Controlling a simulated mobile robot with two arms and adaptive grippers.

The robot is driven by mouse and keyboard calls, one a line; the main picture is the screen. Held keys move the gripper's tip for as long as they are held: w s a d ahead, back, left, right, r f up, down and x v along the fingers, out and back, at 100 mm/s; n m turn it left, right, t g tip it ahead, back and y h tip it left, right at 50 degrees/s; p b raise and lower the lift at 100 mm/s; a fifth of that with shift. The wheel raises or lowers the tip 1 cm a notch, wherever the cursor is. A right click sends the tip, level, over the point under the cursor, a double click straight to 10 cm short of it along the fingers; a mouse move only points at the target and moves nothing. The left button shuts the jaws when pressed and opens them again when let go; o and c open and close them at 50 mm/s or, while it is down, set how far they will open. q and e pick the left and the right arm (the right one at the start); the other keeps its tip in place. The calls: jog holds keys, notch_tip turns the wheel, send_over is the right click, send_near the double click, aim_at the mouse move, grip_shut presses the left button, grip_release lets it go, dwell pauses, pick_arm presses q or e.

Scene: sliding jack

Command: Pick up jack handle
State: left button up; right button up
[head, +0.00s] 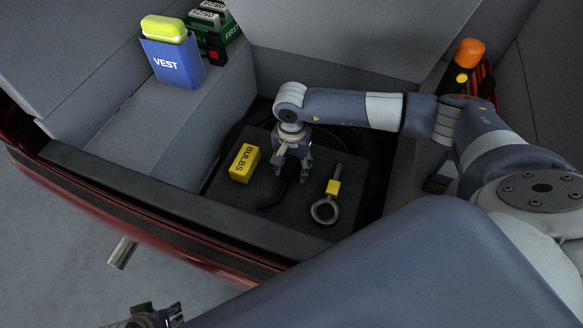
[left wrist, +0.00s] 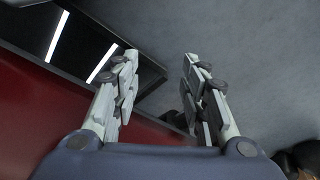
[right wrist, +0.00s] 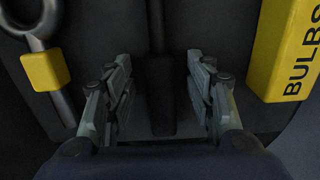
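A black bar with a thicker dark grip (right wrist: 160,95), which looks like the jack handle, lies in the dark foam tray (head: 222,192). In the right wrist view it runs between the two fingers of my right gripper (right wrist: 158,95). The fingers are apart, with a gap on each side of the bar. In the head view my right gripper (head: 293,172) points down over the tray and hides part of the bar; its dark end (head: 272,203) is faint. My left gripper (left wrist: 160,95) is open and empty, outside the car near the red bodywork.
A yellow BULBS box (head: 244,162) sits left of my right gripper, and a metal ring tool with a yellow band (head: 326,208) lies to its right. A blue VEST box (head: 173,62) and a green first-aid case (head: 215,30) stand on the left ledge. The trunk sill (head: 150,190) borders the tray's near side.

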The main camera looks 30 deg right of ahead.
grip_shut()
jog(key=shift+r, duration=0.15)
